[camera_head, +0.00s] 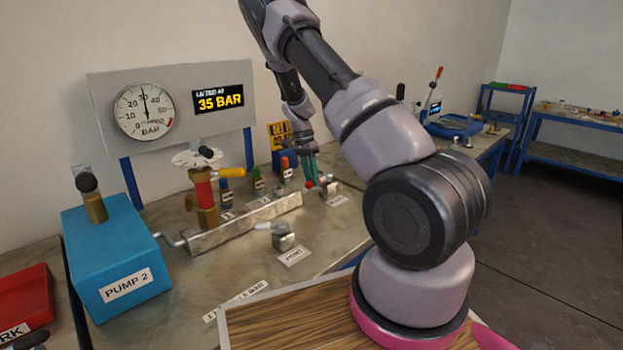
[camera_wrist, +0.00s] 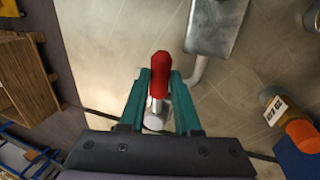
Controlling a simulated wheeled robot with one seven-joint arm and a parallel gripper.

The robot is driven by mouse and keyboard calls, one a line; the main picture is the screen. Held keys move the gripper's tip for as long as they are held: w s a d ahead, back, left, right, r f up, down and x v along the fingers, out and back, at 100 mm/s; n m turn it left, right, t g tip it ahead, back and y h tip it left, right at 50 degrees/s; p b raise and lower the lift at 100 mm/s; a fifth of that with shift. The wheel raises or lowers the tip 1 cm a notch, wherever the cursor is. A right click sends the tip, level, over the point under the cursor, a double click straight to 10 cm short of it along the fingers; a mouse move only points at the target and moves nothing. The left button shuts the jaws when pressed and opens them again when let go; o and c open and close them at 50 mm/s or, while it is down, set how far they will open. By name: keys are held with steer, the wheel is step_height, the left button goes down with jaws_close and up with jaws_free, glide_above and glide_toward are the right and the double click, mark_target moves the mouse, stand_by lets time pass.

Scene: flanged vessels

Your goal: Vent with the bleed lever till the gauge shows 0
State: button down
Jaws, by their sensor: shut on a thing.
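The round gauge (camera_head: 145,111) on the grey panel has its needle pointing nearly straight up, close to the 30 mark. My gripper (camera_head: 311,178) is at the far right end of the metal manifold (camera_head: 245,222), beside a small grey valve block (camera_head: 333,188). In the wrist view my gripper's (camera_wrist: 160,78) teal fingers are shut on the red-tipped lever (camera_wrist: 159,66), one finger on each side. The lever's pale lower part shows between the fingers. In the head view the fingers hide most of the lever.
A sign (camera_head: 219,100) beside the gauge reads 35 BAR. A blue box labelled PUMP 2 (camera_head: 118,258) stands at left, near a red tray (camera_head: 25,300). A loose-looking fitting (camera_head: 283,237) sits in front.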

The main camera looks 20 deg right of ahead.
stand_by(1.0)
steer(key=s+d+n+t, duration=0.2)
steer(key=d+n, duration=0.2)
steer(key=n, duration=0.5)
steer(key=s+d+n+t+h, duration=0.1)
steer(key=s+d+n+t, duration=0.1)
steer(key=d+n, duration=0.3)
steer(key=shift+s+d+n+h, duration=0.2)
steer(key=shift+s+n+h, duration=0.1)
steer(key=shift+n, duration=1.8)
steer(key=c, duration=0.6)
jaws_free()
steer(key=v, duration=1.1)
steer(key=shift+d, duration=0.1)
